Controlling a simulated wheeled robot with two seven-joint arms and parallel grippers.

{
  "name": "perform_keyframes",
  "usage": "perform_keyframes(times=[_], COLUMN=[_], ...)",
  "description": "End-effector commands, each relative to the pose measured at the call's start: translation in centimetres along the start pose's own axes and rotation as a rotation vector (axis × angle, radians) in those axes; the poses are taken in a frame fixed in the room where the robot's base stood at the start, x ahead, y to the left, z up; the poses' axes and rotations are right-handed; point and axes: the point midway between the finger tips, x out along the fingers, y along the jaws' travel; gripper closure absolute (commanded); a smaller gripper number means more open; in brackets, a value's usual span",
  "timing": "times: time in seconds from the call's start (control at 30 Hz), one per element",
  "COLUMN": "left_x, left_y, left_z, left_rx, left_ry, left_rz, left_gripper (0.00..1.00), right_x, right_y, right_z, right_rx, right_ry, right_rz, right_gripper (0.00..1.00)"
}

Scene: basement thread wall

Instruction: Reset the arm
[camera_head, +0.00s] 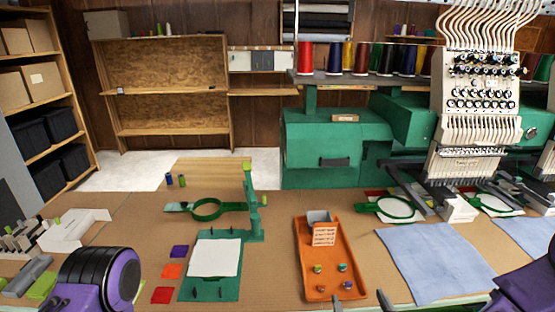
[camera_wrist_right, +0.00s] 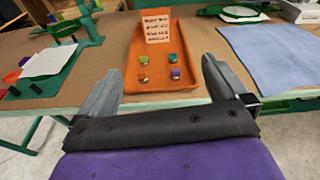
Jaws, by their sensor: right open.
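My right gripper (camera_head: 360,298) is at the bottom edge of the head view, just in front of the table's near edge and the orange tray. In the right wrist view its two grey fingers (camera_wrist_right: 162,72) stand wide apart with nothing between them. The orange tray (camera_head: 311,262) lies beyond the fingers; it also shows in the wrist view (camera_wrist_right: 184,38). My right arm (camera_head: 520,272) comes in purple at the lower right. My left arm (camera_head: 95,280), purple with a black ribbed joint, is at the lower left; its gripper is out of the picture.
The tray holds several small bobbins and a printed card (camera_head: 324,235). Left of it stands a green press (camera_head: 210,289) with a white sheet. Colour swatches (camera_head: 163,295) lie beside it. A blue cloth (camera_head: 435,262) lies right. The embroidery machine (camera_head: 480,110) stands behind.

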Motion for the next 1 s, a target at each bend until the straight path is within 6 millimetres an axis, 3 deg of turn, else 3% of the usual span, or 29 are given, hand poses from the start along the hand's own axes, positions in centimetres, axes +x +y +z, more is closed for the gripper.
perform_keyframes(times=[0.27,0.47,0.57,0.67,0.8,0.9,1.0], left_x=[0.0,0.1,0.3,0.8,2.0,2.8,3.5], left_y=[0.0,0.0,0.0,0.1,0.2,0.2,0.3], left_z=[0.0,0.1,0.2,0.4,0.9,1.2,1.5], left_rx=[0.0,0.0,0.0,0.0,0.0,0.0,0.0], left_ry=[0.0,0.0,-0.001,-0.001,0.0,0.0,0.0], left_rz=[0.0,0.0,0.0,0.0,0.0,0.0,0.0], left_gripper=[0.0,0.0,0.0,0.0,0.0,0.0,0.0], right_x=[0.5,0.0,-0.9,-2.7,-8.6,-13.2,-16.6], right_y=[1.6,1.2,0.9,0.2,-2.8,-5.7,-8.1], right_z=[-0.8,-3.8,-7.1,-12.4,-22.8,-28.1,-31.1], right_rx=[-0.307,-0.705,-0.988,-1.36,-1.96,-2.198,-2.27], right_ry=[0.038,0.132,0.213,0.325,0.5,0.585,0.672], right_rz=[0.058,0.114,0.189,0.344,0.778,1.078,1.229], right_gripper=[0.0,0.0,0.0,0.0,0.0,0.0,0.0])
